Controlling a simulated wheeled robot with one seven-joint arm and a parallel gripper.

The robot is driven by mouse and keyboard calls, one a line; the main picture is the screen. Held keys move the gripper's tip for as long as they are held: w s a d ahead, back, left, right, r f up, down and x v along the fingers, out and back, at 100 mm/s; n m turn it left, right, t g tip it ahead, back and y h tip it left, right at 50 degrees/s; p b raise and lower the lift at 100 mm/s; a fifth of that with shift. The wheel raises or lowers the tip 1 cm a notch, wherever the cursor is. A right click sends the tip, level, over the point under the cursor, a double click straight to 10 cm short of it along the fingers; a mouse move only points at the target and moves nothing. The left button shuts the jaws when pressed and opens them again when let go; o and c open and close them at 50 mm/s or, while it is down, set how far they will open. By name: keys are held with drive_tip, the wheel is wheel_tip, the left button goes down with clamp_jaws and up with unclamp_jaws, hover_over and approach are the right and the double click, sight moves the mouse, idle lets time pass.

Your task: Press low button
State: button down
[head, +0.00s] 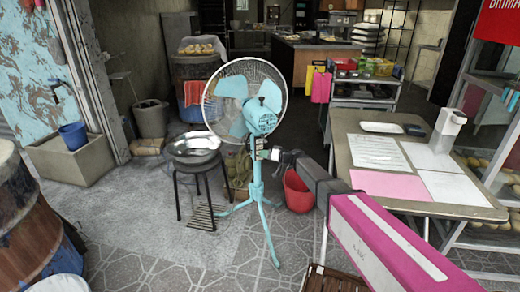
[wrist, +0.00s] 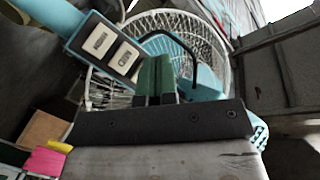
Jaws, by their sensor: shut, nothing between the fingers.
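A light-blue pedestal fan (head: 255,108) with a white wire cage stands upright on a tripod base in the head view. Its control panel (head: 262,146) sits on the post below the motor. In the wrist view the fan cage (wrist: 195,35) fills the upper middle, and the dark panel (wrist: 112,48) carries two pale buttons, one (wrist: 99,40) and another (wrist: 126,57). Their labels are too small to read, so I cannot tell which is low. My gripper (head: 268,154) is shut and empty beside the panel; its green fingertips (wrist: 155,66) are right of the buttons. Contact is unclear.
A metal bowl (head: 194,147) on a black stool stands left of the fan. A red bucket (head: 298,193) is on the floor behind my arm. A table (head: 345,135) with papers is at right.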

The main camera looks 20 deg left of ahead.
drive_tip(key=shift+w+a, duration=0.65)
drive_tip(key=shift+w, duration=0.05)
drive_tip(key=shift+w, duration=0.15)
idle(1.5)
drive_tip(key=shift+w+a, duration=0.2)
drive_tip(key=shift+a, duration=0.05)
drive_tip(key=shift+w+a, duration=0.25)
drive_tip(key=shift+w, duration=0.05)
idle(0.8)
drive_tip(key=shift+s+d, duration=0.1)
drive_tip(key=shift+s, duration=0.05)
drive_tip(key=shift+s+d, duration=0.45)
drive_tip(key=shift+s, duration=0.05)
idle(0.4)
drive_tip(key=s+d, duration=0.1)
drive_tip(key=s, duration=0.1)
drive_tip(key=s+d, duration=0.2)
drive_tip(key=shift+d, duration=0.1)
idle(0.3)
